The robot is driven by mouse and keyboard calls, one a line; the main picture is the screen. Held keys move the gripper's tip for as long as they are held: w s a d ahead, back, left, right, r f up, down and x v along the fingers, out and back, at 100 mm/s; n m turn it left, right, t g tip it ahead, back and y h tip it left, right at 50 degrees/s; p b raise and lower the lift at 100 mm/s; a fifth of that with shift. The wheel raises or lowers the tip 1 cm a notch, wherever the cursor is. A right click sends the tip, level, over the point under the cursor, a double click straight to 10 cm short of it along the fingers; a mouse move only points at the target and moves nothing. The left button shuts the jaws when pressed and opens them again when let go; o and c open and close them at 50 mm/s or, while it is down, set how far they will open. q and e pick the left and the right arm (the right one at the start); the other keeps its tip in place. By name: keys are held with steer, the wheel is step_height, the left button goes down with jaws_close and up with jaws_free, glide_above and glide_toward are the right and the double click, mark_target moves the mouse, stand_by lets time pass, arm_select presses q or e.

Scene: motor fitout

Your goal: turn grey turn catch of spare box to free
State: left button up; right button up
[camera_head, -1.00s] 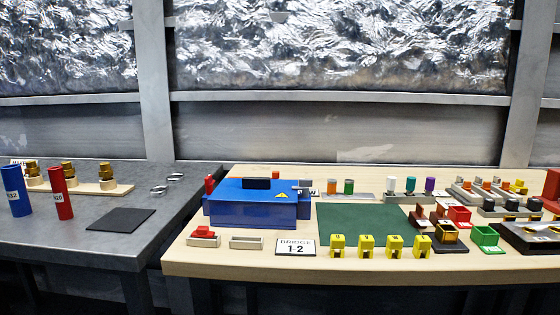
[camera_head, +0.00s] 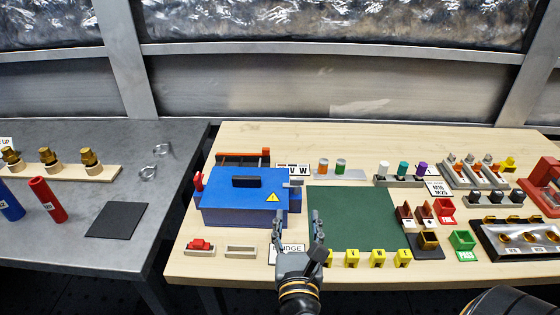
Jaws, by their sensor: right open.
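The blue box (camera_head: 225,209) stands on the wooden bench left of the green mat. It has a black handle (camera_head: 246,182) on its lid and a yellow warning triangle at the right. A small grey catch (camera_head: 293,184) sticks out at the lid's right edge; how it is turned is too small to tell. A red catch (camera_head: 198,181) stands at the left edge. My right gripper (camera_head: 298,222) is open and empty, fingers pointing away from me, near the box's front right corner and in front of the grey catch. It partly covers the bridge label. My left gripper is not in view.
The green mat (camera_head: 350,220) is bare. Yellow numbered clips (camera_head: 377,258) line the front edge right of my gripper. A red block in a tray (camera_head: 200,246) and an empty tray (camera_head: 241,251) lie before the box. Coloured bins and parts fill the right.

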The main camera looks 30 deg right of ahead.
mark_target(297, 180)
steer(key=p+x, duration=0.2)
steer(key=x, duration=1.1)
steer(key=shift+w+d+p, duration=0.1)
steer(key=shift+d+p, duration=0.15)
steer(key=shift+p, duration=0.15)
steer(key=shift+c, duration=0.2)
jaws_close()
